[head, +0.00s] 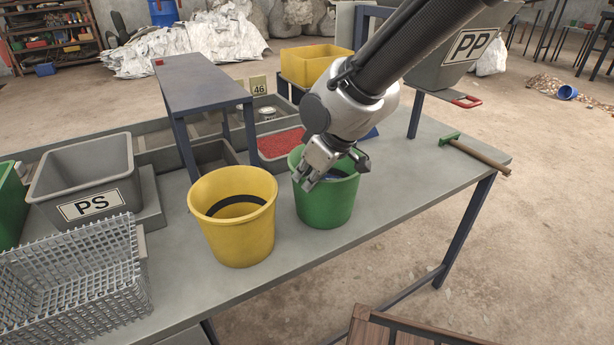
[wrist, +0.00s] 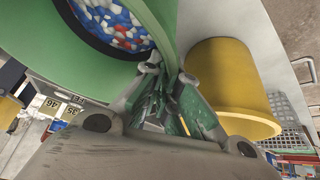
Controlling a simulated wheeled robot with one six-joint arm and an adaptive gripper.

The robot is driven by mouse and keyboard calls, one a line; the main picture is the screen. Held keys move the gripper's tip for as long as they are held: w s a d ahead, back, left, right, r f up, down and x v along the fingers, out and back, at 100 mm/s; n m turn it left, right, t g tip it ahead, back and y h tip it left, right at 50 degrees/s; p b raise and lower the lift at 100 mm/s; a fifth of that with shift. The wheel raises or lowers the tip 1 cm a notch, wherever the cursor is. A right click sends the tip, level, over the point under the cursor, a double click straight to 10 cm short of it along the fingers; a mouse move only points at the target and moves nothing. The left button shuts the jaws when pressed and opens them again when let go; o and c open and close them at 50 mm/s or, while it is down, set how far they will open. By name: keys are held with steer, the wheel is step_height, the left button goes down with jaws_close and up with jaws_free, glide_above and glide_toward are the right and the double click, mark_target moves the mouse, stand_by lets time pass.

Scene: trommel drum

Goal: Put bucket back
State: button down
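A green bucket (head: 327,203) stands upright on the grey table, right of a yellow bucket (head: 238,235). My gripper (head: 306,175) is at the green bucket's near-left rim. In the wrist view, my gripper (wrist: 170,76) has one fingertip inside and one outside the green bucket wall (wrist: 215,15), close together and shut on it. Blue, white and red bits (wrist: 120,20) lie inside the green bucket. The yellow bucket (wrist: 225,80) stands close to the outer finger. A black curved band shows inside it in the head view. The green bucket's far rim is partly hidden by my gripper.
A grey PS bin (head: 85,170) and a wire basket (head: 75,280) stand at left. A raised grey shelf (head: 200,80) is behind the yellow bucket. A PP bin (head: 445,75) hangs at right. A green-headed tool (head: 480,155) lies at the right edge.

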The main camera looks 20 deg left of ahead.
steer(key=shift+f, duration=0.1)
steer(key=c, duration=1.6)
jaws_free()
steer(key=shift+c, duration=0.2)
steer(key=v, duration=1.2)
steer(key=w+d+r+m+t+h, duration=0.1)
steer(key=w+d+r+m, duration=0.1)
steer(key=d, duration=0.6)
steer(key=w+d+r+m, duration=0.1)
steer(key=w+d+m, duration=0.15)
steer(key=d, duration=0.55)
steer(key=w+d+r+m+t+h, duration=0.1)
steer(key=w+d+r, duration=0.1)
steer(key=d, duration=0.5)
steer(key=s+d+m+h, duration=0.1)
steer(key=s+d+m, duration=0.3)
steer(key=d, duration=0.9)
steer(key=s+d+m+h, duration=0.2)
steer(key=s+d+m, duration=0.3)
steer(key=s+d, duration=0.4)
steer(key=d, duration=0.4)
steer(key=shift+s+d+f+h, duration=0.25)
steer(key=shift+s+f+h, duration=0.05)
steer(key=shift+s, duration=0.05)
